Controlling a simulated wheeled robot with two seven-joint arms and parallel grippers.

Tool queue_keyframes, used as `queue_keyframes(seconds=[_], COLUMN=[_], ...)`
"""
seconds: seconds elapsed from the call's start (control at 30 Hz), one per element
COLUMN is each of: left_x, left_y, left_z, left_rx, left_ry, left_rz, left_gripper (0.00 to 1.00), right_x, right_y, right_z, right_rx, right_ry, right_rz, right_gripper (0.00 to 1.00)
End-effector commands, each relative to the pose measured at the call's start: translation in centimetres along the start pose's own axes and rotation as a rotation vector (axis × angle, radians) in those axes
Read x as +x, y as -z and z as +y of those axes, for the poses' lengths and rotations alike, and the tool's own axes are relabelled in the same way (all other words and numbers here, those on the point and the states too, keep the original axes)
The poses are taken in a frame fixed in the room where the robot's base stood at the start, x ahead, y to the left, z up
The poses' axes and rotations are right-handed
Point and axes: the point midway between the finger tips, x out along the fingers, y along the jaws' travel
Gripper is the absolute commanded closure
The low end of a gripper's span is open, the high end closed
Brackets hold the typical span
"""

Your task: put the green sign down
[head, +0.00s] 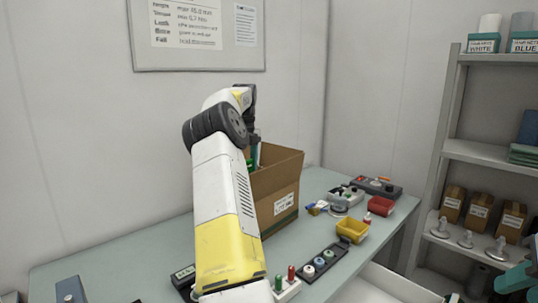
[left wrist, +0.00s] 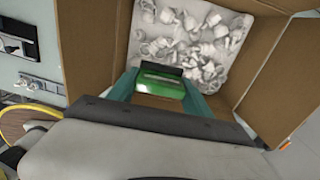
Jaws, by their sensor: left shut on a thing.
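The green sign (left wrist: 160,84) is between the teal fingers of my left gripper (left wrist: 158,93) in the left wrist view. The gripper is shut on it and holds it over the open cardboard box (left wrist: 275,75). In the head view my left arm reaches to the box (head: 283,190) and hides most of the gripper and sign; only a bit of green shows at the box's rim. My right gripper (head: 516,279) is cut by the right edge of the head view, and its opening is unclear.
White parts (left wrist: 190,45) lie inside the box. On the table stand a yellow bin (head: 352,230), a red bin (head: 381,206), a tray of round caps (head: 322,263) and a control box (head: 377,186). A shelf (head: 478,152) with small cartons stands at right.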

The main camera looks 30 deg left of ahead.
Motion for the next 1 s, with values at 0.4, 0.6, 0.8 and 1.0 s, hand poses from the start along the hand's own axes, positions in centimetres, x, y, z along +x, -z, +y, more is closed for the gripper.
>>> queue_keyframes(seconds=[0.4, 0.6, 0.8, 1.0], left_x=[5.9, 7.7, 10.2, 11.2], left_y=[0.0, -0.1, 0.0, -0.1], left_z=[-0.6, -0.7, -0.7, -0.7], left_rx=[0.118, 0.116, 0.116, 0.115], left_ry=[0.002, 0.004, 0.003, 0.005], left_rz=[0.001, -0.001, 0.001, -0.002], left_gripper=[0.83, 0.83, 0.83, 0.83], right_x=[0.0, 0.0, 0.0, 0.0], right_y=[0.0, 0.0, 0.0, 0.0], right_z=[0.0, 0.0, 0.0, 0.0], right_rx=[0.0, 0.0, 0.0, 0.0], right_ry=[0.0, 0.0, 0.0, 0.0], right_rz=[0.0, 0.0, 0.0, 0.0], right_gripper=[0.68, 0.68, 0.68, 0.68])
